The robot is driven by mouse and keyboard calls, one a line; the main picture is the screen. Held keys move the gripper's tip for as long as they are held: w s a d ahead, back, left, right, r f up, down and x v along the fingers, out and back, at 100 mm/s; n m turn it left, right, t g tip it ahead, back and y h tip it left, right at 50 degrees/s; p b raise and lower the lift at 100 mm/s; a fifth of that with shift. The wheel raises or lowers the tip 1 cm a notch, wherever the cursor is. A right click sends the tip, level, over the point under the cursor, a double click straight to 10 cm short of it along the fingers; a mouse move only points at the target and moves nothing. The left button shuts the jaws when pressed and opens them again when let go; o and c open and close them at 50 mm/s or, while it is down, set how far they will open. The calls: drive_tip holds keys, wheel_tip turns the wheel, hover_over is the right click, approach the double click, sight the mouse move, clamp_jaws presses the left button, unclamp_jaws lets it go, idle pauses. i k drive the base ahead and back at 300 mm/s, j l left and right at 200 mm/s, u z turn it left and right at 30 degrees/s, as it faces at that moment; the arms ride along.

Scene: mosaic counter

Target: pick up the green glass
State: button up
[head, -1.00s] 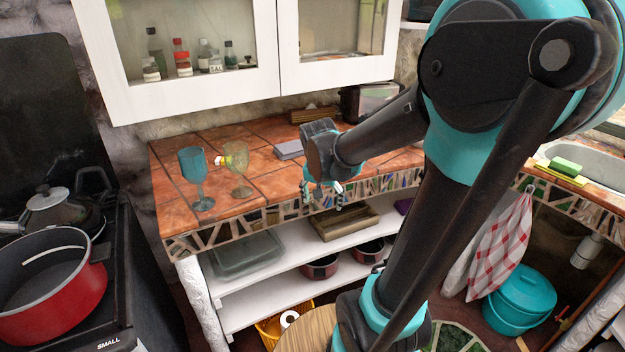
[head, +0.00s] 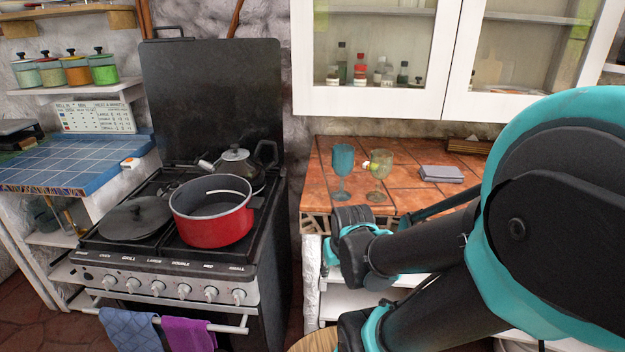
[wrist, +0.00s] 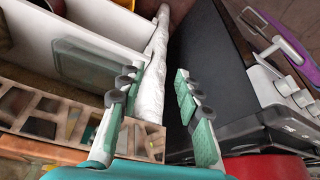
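The green glass (head: 380,174) is an olive-tinted stemmed goblet standing upright on the tiled counter (head: 408,203) in the head view. A blue-teal goblet (head: 342,170) stands just left of it. A small yellow and white item (head: 366,165) shows between their bowls. My gripper is in front of the counter's left end, apart from both glasses; its fingers are hidden in the head view. In the wrist view my gripper (wrist: 155,95) has its fingers spread with nothing between them. Neither glass is recognisable in the wrist view.
The stove with a red pot (head: 213,225) and a kettle (head: 238,165) stands left of the counter. A grey box (head: 440,174) lies right of the glasses. White cabinets (head: 375,103) hang above. The wrist view shows a white post (wrist: 152,85) and the mosaic counter edge (wrist: 65,115).

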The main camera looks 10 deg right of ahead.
sight(380, 165)
drive_tip(key=k+l+u, duration=0.2)
drive_tip(key=u, duration=0.15)
drive_tip(key=k+l+u, duration=0.25)
drive_tip(key=l+u, duration=0.15)
drive_tip(key=k+l+u, duration=0.2)
drive_tip(key=u, duration=0.15)
drive_tip(key=k+l, duration=0.15)
drive_tip(key=k, duration=0.1)
